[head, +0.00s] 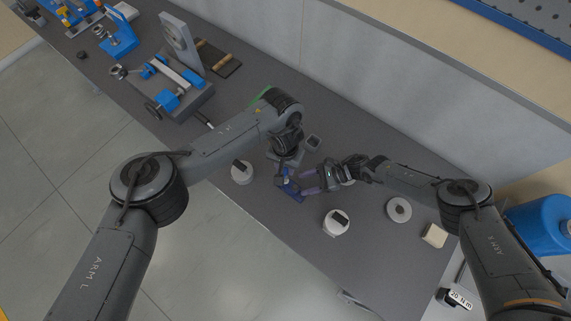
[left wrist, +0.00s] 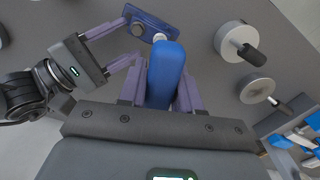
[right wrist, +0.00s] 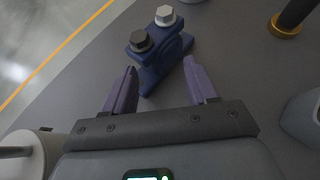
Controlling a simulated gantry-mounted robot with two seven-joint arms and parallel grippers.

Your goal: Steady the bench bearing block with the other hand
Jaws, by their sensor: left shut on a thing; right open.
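The bearing block is dark blue and sits on the grey bench (head: 375,235). It shows in the head view (head: 293,192), the left wrist view (left wrist: 152,22) and the right wrist view (right wrist: 160,62). Two hex bolt heads stand on it, one silver (right wrist: 165,15) and one dark (right wrist: 141,40). My right gripper (right wrist: 162,85) is open, its fingers pointing at the block, with the block's near end around the gap; contact cannot be told. My left gripper (left wrist: 162,88) is shut on a bright blue object (left wrist: 167,70), which reaches over the block beside the silver bolt. Its lower end is hidden.
Round white pieces with dark handles stand at the front (head: 335,222) and left (head: 242,173) of the block. A pale ring (head: 399,210) and a beige block (head: 434,236) lie to the right. A blue-and-grey vise-like fixture (head: 178,85) stands at the far left.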

